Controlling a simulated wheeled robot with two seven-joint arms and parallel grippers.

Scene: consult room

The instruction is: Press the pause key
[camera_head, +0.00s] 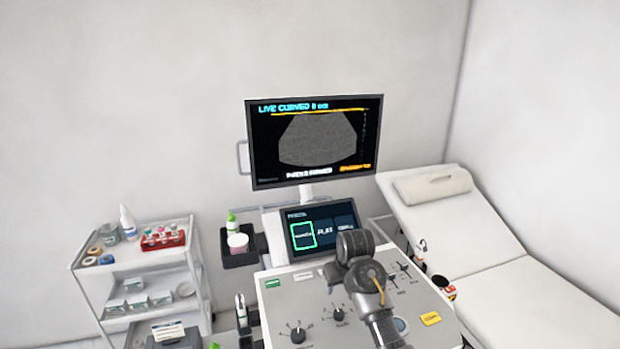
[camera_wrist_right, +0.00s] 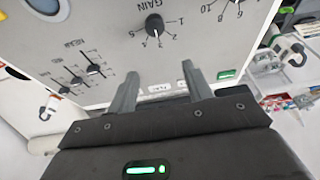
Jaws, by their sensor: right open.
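The console panel (camera_head: 318,290) fills the lower middle of the head view. No key on it reads clearly as pause. Along its back edge are a green key or label (camera_head: 272,283) and a white one (camera_head: 303,276). In the right wrist view, green (camera_wrist_right: 227,74) and white ones (camera_wrist_right: 160,88) lie at the panel edge, their lettering too small to read. My right gripper (camera_wrist_right: 160,70) is open and empty, its fingers over this edge. In the head view my right arm reaches over the panel and hides part of it. My left gripper is not in view.
The panel also has a GAIN knob (camera_wrist_right: 154,24), sliders (camera_head: 400,274) and a yellow label (camera_head: 430,318). A touch screen (camera_head: 320,231) and a monitor (camera_head: 315,141) stand behind. A supply cart (camera_head: 130,262) is left, an exam couch (camera_head: 500,260) right.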

